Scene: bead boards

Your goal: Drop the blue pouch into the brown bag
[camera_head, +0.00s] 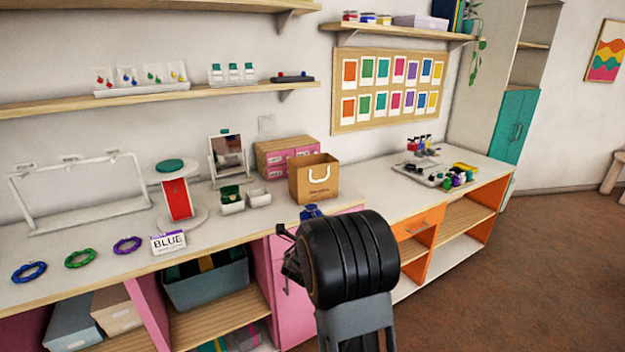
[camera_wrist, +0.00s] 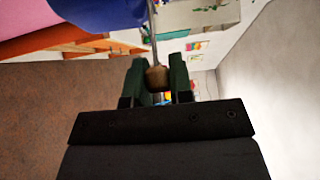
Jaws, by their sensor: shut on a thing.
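The brown bag (camera_head: 318,187) with a white handle stands upright on the white counter. The blue pouch (camera_head: 311,211) shows in front of the bag's lower front, partly hidden by my arm. It also fills the upper left of the wrist view (camera_wrist: 100,12). My gripper (camera_wrist: 157,80) is shut on a small brown toggle (camera_wrist: 157,76) between its dark green fingers. A thin grey cord runs from the toggle up past the blue pouch. In the head view the fingertips are mostly hidden behind my black arm. I cannot tell whether the pouch touches the counter.
Pink drawer boxes (camera_head: 272,157) stand behind the bag. A tray of beads (camera_head: 425,180) is to the right.

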